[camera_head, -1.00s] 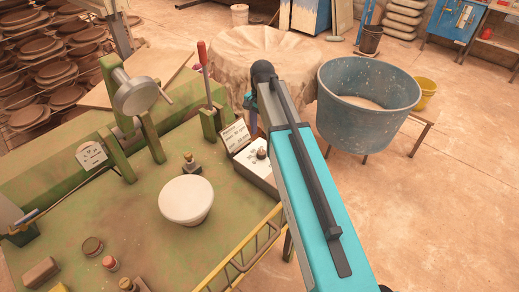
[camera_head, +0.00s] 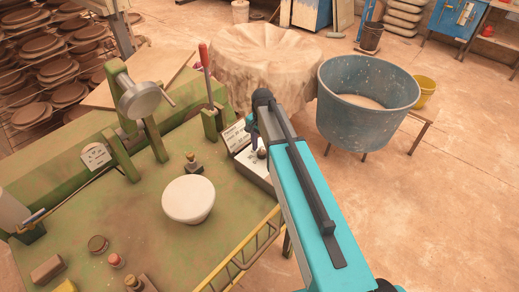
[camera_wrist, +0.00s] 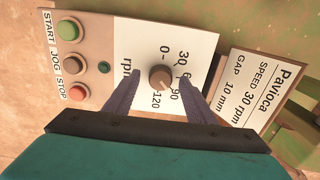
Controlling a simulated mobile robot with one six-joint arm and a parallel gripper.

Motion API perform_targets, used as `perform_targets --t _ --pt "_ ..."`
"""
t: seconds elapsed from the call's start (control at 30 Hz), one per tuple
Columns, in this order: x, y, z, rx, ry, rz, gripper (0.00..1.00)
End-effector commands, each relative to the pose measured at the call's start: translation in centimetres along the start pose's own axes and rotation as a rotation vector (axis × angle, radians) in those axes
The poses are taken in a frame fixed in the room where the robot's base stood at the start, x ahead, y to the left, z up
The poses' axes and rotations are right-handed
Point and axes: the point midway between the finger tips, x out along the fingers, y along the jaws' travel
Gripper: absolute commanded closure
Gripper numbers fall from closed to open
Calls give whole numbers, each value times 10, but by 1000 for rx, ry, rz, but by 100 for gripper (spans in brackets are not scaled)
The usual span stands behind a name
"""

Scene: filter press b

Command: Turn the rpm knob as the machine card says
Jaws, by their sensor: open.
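The rpm knob (camera_wrist: 160,77) is a small round brown knob on the white dial plate of the control box (camera_wrist: 205,47). The dial is marked 0, 30, 60, 90 and 120; I cannot tell surely where the knob points. The machine card (camera_wrist: 262,90) beside it reads Pavioca, SPEED 30 rpm, GAP 10 mm. My gripper (camera_wrist: 160,74) is open, with one finger on each side of the knob and gaps showing. Whether the fingertips are down at knob height is unclear. In the head view my gripper (camera_head: 254,134) is over the box, partly hidden by my arm.
On the same box are a green START button (camera_wrist: 68,31), a JOG button (camera_wrist: 73,64) and a red STOP button (camera_wrist: 78,92). A red-handled lever (camera_head: 204,60) stands close left of my gripper.

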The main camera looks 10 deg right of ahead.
Motion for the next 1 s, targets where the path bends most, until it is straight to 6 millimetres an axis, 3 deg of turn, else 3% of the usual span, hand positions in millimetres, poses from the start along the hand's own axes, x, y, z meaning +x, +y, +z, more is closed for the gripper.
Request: perform_targets --t 0.53,0.77,0.83,1.0 --pt "10 0 -1 1 0 -1 50" --pt "10 1 -1 2 0 0 89" --pt "10 -7 10 1 0 -1 91" --pt "10 0 0 3 0 -3 91"
